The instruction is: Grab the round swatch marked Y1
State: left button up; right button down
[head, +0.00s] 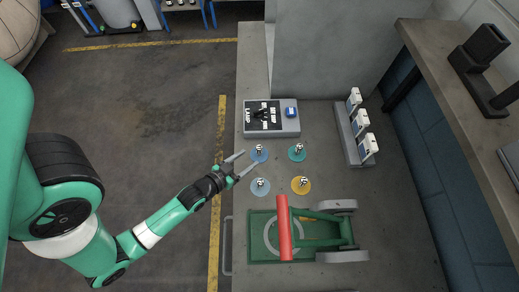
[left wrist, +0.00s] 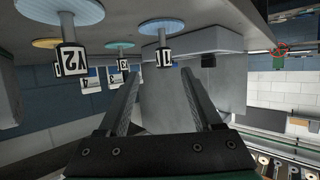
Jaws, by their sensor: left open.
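A blue round swatch (head: 259,153) lies on the grey bench with an upright metal post on it. It also shows in the left wrist view (left wrist: 160,25); its tag (left wrist: 165,57) ends in a 1, its letter unclear. My left gripper (head: 247,162) is open and empty, just left of this swatch. Its fingers point at it, and the tag appears between the fingertips in the left wrist view (left wrist: 162,68). A light blue swatch (head: 261,186), with a tag that looks like Y2 (left wrist: 70,60), is nearer the front. My right gripper is not in view.
A teal swatch (head: 297,152) and a yellow swatch (head: 301,185) lie to the right. A grey control box (head: 285,129) stands behind. A green fixture with a red bar (head: 284,228) sits in front. White tagged holders (head: 355,135) stand at the right.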

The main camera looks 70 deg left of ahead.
aim_at(257, 151)
pick_arm(q)
jog(key=x, duration=0.2)
jog(key=b+x, duration=0.1)
jog(key=x, duration=0.5)
jog(key=shift+a+f, duration=0.1)
jog(key=shift+a, duration=0.3)
grip_shut()
